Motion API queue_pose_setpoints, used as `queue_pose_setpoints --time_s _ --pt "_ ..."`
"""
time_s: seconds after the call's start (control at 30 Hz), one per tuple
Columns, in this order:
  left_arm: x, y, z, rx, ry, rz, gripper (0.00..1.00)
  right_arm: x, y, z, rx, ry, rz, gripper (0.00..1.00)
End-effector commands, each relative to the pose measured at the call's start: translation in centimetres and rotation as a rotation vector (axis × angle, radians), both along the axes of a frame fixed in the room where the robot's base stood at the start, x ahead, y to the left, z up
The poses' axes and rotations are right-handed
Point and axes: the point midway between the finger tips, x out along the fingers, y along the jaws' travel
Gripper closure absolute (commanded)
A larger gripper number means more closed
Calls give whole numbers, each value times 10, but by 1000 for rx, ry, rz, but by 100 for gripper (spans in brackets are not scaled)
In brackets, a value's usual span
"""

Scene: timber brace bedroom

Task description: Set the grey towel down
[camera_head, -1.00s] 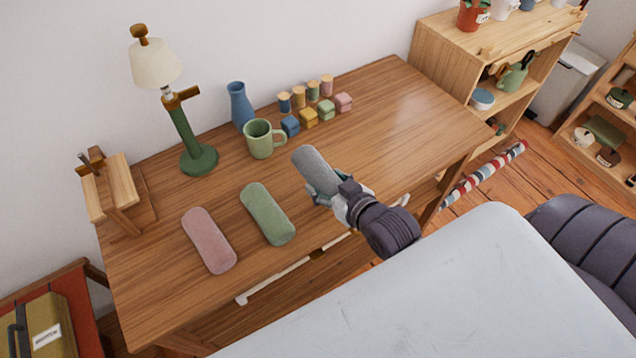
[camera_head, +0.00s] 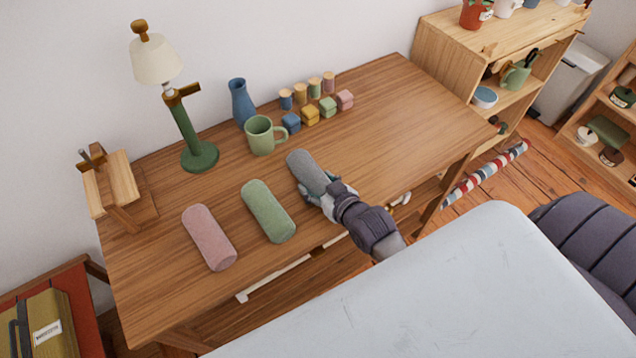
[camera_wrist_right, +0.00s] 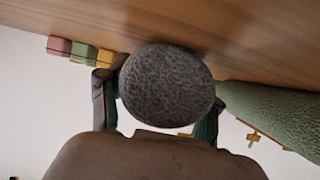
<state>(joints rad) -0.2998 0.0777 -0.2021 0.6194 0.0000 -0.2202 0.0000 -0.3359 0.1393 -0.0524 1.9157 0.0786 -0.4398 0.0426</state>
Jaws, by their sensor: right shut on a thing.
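The grey towel (camera_head: 308,170) is a rolled cylinder over the desk, just right of the green towel. My right gripper (camera_head: 325,193) is shut on its near end. In the right wrist view the round end of the grey towel (camera_wrist_right: 168,84) sits between my two fingers (camera_wrist_right: 160,110), close to the desk top. I cannot tell whether the towel touches the wood. My left gripper is not in view.
The wooden desk (camera_head: 400,120) has free room to the right. The green towel (camera_head: 268,210) and pink towel (camera_head: 209,237) lie to the left. A green mug (camera_head: 260,136), blue vase (camera_head: 240,103), small blocks (camera_head: 310,116) and a lamp (camera_head: 185,130) stand behind.

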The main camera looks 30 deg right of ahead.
Motion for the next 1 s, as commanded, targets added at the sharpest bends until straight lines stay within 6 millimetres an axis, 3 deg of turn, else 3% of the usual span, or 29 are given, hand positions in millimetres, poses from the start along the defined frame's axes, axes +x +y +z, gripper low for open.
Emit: queue_pose_setpoints --time_s 0.03,0.07,0.2,0.6,0.77,1.0 --pt "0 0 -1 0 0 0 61 0 0 -2 0 -1 0 100" --pt "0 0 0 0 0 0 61 0 0 -1 0 0 0 32" --pt "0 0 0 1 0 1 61 0 0 -1 0 0 0 11" --pt "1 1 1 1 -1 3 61 -3 0 3 0 2 0 11" --pt "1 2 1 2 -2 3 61 -27 -2 13 -1 2 0 11" --pt "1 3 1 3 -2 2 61 -74 -6 35 -1 3 0 11"
